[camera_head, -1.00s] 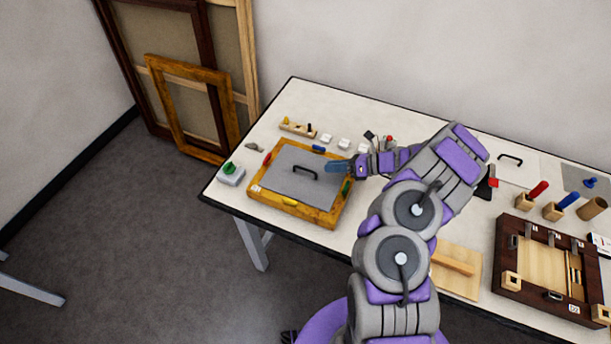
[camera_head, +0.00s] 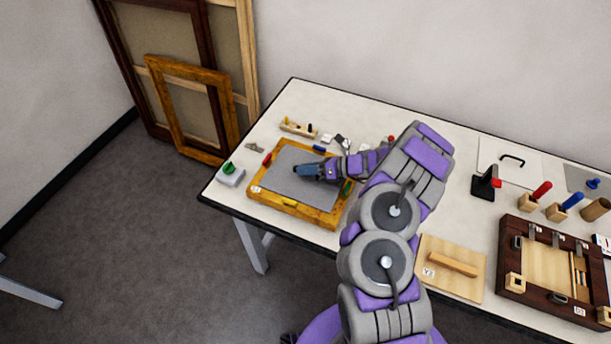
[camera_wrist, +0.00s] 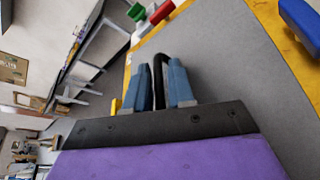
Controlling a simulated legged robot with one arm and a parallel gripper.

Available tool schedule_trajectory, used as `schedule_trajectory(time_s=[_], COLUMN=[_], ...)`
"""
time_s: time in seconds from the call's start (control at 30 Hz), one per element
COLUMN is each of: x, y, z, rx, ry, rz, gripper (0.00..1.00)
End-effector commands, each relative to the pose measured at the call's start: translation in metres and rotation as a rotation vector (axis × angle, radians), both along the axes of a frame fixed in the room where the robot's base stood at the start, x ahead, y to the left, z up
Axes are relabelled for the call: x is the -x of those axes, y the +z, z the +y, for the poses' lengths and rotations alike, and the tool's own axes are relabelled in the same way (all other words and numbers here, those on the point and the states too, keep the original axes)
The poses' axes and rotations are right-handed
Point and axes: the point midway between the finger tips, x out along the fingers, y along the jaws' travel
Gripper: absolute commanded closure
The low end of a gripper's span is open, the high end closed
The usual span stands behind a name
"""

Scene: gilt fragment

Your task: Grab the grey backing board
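The grey backing board (camera_head: 300,199) lies flat inside the gilt frame (camera_head: 325,218) at the left end of the table. It fills much of the wrist view (camera_wrist: 245,75). My gripper (camera_head: 298,171) is low over the middle of the board. In the wrist view its two blue-grey fingers (camera_wrist: 160,85) stand on either side of the board's black handle (camera_wrist: 158,65). The gap between them is narrow, and I cannot tell whether they press on the handle. In the head view my gripper hides the handle.
Coloured pieces, including a red one (camera_head: 267,160) and a blue one (camera_head: 319,148), sit around the frame. A white box with a green top (camera_head: 230,174) stands left of it. A wooden board with a bar handle (camera_head: 452,266) and a dark case (camera_head: 508,284) lie to the right.

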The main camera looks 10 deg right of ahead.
Motion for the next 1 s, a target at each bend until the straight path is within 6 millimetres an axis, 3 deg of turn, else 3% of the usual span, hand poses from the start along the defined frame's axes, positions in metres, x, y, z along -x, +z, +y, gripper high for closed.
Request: schedule_trajectory(time_s=[0.07, 0.3, 0.77, 1.0], x=[0.000, 0.000, 0.000, -0.001], y=[0.000, 0.000, 0.001, 0.017], z=[0.000, -0.001, -0.001, -0.001], rx=[0.001, 0.001, 0.001, -0.001], ry=[-0.001, -0.001, -0.001, -0.002], rz=[0.000, 0.000, 0.000, -0.005], gripper=[0.77, 1.00, 1.00, 1.00])
